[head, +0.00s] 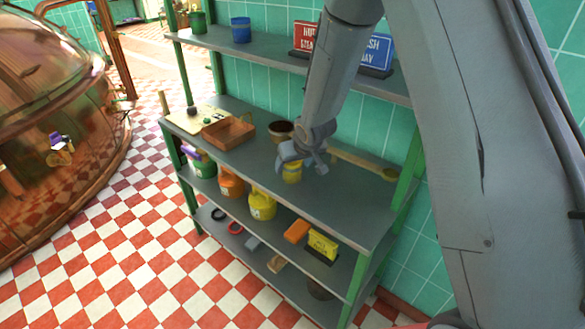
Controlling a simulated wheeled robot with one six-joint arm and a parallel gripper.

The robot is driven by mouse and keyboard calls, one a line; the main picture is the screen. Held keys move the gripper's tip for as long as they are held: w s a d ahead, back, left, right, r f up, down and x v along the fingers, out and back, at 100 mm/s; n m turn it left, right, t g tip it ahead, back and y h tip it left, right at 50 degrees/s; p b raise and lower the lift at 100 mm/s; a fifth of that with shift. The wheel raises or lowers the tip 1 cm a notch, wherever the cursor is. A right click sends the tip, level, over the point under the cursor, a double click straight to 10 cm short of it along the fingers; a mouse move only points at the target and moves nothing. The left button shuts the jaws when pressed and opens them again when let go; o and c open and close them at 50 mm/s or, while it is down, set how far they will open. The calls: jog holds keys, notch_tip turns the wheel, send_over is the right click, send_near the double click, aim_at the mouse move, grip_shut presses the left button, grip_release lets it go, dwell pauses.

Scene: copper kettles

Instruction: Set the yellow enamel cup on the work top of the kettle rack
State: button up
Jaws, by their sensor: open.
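The yellow enamel cup (291,174) stands upright on the grey work top (345,200) of the green-posted kettle rack, right of the rack's middle. My gripper (300,162) is directly above it and at its upper part, partly hiding the cup's rim. The gripper's fingers are open. From this angle I cannot tell whether a finger touches the cup.
A brown wooden box (228,133), a dark round pot (281,131) and a cream board (190,120) are on the work top. A long wooden-handled tool (362,164) lies behind. Signs (376,52) stand above. The work top's front right is clear.

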jog(key=s+d+r+m+g+h+p, duration=0.1)
jog(key=s+d+r, duration=0.45)
jog(key=s, duration=0.25)
jog(key=s+d+r+m+g+h+p, duration=0.1)
jog(key=s+d+r, duration=0.3)
jog(key=s+r, duration=0.25)
jog(key=s+d+r+m+g, duration=0.1)
jog(key=s+d+g, duration=0.1)
jog(key=s, duration=1.2)
jog(key=shift+d+r, duration=0.3)
jog(key=shift+d, duration=0.35)
jog(key=shift+w, duration=0.1)
notch_tip(320, 180, down, 8)
jog(key=g+b, duration=0.1)
jog(key=b, duration=0.6)
jog(key=shift+r, duration=0.2)
jog(key=shift+w, duration=0.1)
